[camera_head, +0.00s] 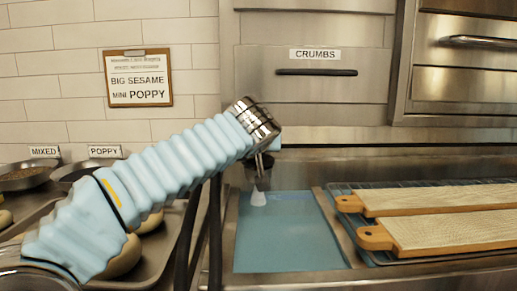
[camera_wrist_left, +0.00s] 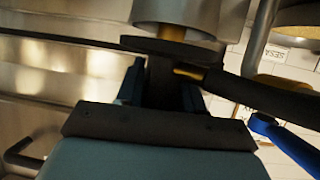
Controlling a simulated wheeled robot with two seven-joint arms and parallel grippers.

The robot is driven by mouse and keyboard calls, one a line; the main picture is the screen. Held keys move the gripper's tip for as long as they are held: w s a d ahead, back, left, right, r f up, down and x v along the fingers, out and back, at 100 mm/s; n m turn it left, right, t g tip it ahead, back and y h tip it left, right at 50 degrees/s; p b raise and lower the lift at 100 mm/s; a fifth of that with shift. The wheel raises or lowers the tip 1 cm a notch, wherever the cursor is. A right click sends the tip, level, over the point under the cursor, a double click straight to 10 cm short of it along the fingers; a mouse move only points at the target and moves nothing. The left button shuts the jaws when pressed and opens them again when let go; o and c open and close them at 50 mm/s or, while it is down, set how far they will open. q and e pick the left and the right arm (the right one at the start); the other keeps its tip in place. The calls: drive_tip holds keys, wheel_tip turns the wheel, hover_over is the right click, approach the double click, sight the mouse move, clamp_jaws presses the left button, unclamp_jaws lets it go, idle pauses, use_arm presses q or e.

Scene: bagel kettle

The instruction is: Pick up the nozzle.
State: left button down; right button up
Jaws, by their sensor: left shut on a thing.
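My left arm comes in from the left and ends in a left gripper (camera_head: 262,168) pointing down over the blue surface. Whether the tip touches the surface is hard to tell. My right gripper is not in view.
The blue surface (camera_head: 285,250) is clear around the nozzle. To its right, two wooden boards (camera_head: 440,199) lie on a wire rack. A tray (camera_head: 165,255) with bagels is at the left, near bowls (camera_head: 22,178). A drawer labelled CRUMBS (camera_head: 315,85) is behind.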

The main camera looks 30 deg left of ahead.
sight(253, 162)
use_arm(q)
drive_tip(key=s+d+r+p, duration=0.3)
drive_tip(key=s+r, duration=1)
drive_tip(key=r, duration=0.1)
drive_tip(key=shift+s, duration=0.4)
drive_tip(key=shift+r, duration=0.1)
